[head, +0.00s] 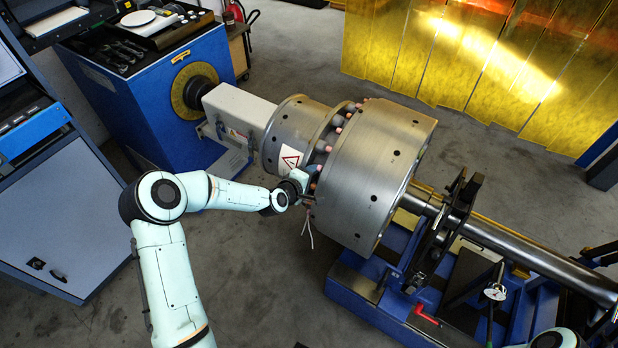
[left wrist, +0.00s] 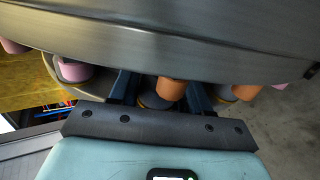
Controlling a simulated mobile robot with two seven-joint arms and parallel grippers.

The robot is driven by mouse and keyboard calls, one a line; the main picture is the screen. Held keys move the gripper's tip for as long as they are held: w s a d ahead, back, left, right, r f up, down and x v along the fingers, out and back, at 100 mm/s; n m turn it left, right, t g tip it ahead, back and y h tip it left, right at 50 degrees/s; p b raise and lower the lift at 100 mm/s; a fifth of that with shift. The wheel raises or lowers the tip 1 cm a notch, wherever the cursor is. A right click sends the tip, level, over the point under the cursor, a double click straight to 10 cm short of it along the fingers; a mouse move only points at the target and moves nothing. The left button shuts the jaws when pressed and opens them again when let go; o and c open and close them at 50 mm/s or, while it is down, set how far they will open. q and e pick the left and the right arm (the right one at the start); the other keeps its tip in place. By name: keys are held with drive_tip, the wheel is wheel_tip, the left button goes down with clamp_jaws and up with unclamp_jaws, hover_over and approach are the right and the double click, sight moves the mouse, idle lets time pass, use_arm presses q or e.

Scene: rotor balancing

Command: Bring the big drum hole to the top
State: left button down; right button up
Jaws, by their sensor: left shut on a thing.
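The big drum (head: 365,165) is a wide steel cylinder lying on its side on the shaft; its curved wall fills the top of the left wrist view (left wrist: 150,35). Several dark holes show in its surface, one hole (head: 397,153) on the upper side facing me. Coupling pins with pink and orange sleeves ring the gap between it and the smaller drum (head: 293,128). My left gripper (head: 308,184) is in this gap at the drum's near side, shut on an orange-sleeved pin (left wrist: 172,88). My right gripper is out of view.
A blue drive cabinet (head: 170,105) with a yellow dial (head: 190,88) stands at the left end. The steel shaft (head: 535,262) runs right over a blue stand (head: 350,295). Yellow curtains (head: 480,60) hang behind. Thin wires (head: 308,228) hang below my left gripper.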

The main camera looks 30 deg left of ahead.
sight(323, 157)
use_arm(q)
drive_tip(key=w+r+g, duration=0.1)
drive_tip(key=r+p, duration=0.1)
drive_tip(key=w+r+g+p, duration=0.1)
drive_tip(key=r, duration=0.1)
drive_tip(key=shift+w+d+g, duration=0.1)
drive_tip(key=shift+w+g, duration=0.2)
drive_tip(key=shift+w+r+p, duration=0.35)
drive_tip(key=shift+r+p, duration=0.05)
drive_tip(key=shift+p, duration=0.2)
drive_tip(key=shift+w+r, duration=0.25)
drive_tip(key=shift+r, duration=0.05)
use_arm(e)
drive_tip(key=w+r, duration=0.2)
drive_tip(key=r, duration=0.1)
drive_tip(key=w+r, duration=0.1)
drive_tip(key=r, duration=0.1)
use_arm(q)
drive_tip(key=shift+w, duration=0.1)
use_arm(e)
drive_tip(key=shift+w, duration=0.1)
use_arm(q)
drive_tip(key=c, duration=0.6)
unclamp_jaws()
drive_tip(key=shift+c, duration=0.2)
